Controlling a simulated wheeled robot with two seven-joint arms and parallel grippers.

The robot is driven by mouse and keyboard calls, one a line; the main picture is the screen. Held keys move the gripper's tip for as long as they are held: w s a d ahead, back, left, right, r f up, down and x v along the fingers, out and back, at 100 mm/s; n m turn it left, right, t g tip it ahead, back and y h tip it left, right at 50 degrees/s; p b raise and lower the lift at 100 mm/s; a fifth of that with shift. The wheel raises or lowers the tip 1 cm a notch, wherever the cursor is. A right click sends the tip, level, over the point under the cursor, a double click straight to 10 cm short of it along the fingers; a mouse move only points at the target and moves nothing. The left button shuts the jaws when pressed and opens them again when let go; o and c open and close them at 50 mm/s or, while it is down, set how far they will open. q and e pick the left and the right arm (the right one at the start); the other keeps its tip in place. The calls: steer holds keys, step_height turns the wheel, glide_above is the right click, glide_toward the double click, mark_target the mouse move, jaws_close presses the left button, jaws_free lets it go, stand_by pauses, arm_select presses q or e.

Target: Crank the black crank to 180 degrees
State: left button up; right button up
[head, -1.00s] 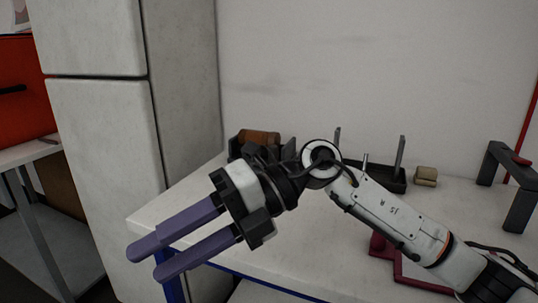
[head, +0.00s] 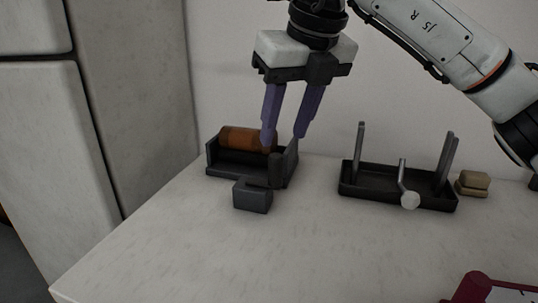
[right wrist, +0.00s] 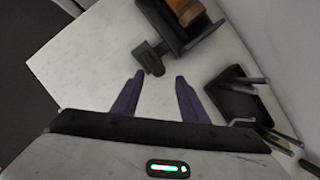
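The black crank (head: 252,197) is at the front right of a dark holder (head: 212,158) with a brown-orange roll (head: 240,138) in it, on the white table. It has a dark block and a short upright cylindrical handle. My right gripper (head: 284,138) points down, open and empty, its purple fingers apart. In the head view the fingertips overlap the holder's right side, above the crank handle. In the right wrist view the crank (right wrist: 148,56) lies just beyond the fingertips (right wrist: 158,77), not between them. My left gripper is not in view.
A black tray (head: 350,190) with upright metal posts and a pale-knobbed rod stands to the right. A small tan block (head: 473,183) sits beside it. A dark red object (head: 472,290) is at the lower right. The table (head: 180,245) in front is clear.

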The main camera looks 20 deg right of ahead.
mark_target(278, 156)
steer(key=x, duration=0.3)
steer(key=shift+s+f, duration=0.15)
steer(key=shift+s, duration=0.15)
steer(key=x, duration=0.5)
steer(key=shift+a+b, duration=0.1)
steer(key=shift+b, duration=0.2)
steer(key=shift+w+f, duration=0.15)
steer(key=shift+f, duration=0.1)
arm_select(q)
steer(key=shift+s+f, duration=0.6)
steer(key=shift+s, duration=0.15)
arm_select(e)
jaws_close()
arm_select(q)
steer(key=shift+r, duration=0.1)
arm_select(e)
steer(key=shift+w, duration=0.1)
